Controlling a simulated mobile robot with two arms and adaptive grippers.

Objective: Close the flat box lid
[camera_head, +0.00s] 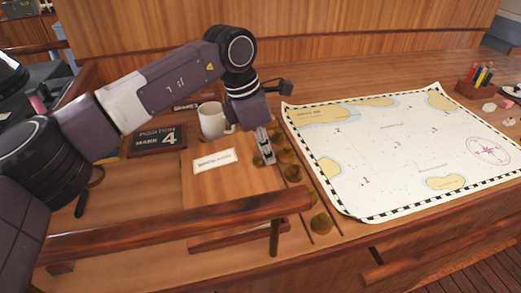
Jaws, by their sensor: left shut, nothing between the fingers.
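The flat wooden box (235,185) lies on the desk left of the chart. Its pale wood lid, with a white paper label (214,161), faces up; I cannot tell from this view whether it lies fully down. My left gripper (266,158) points downward at the right edge of the lid, its fingers shut together and empty. I cannot tell whether the fingertips touch the lid. The front part of the box is hidden behind a wooden rail. My right gripper is not in view.
A white mug (212,121) stands just behind the box, close to my left gripper. A dark "MARK 4" plaque (156,140) is to the left. Several brass-coloured round pieces (321,222) line the chart's (400,150) left side. A wooden rail (170,228) crosses in front.

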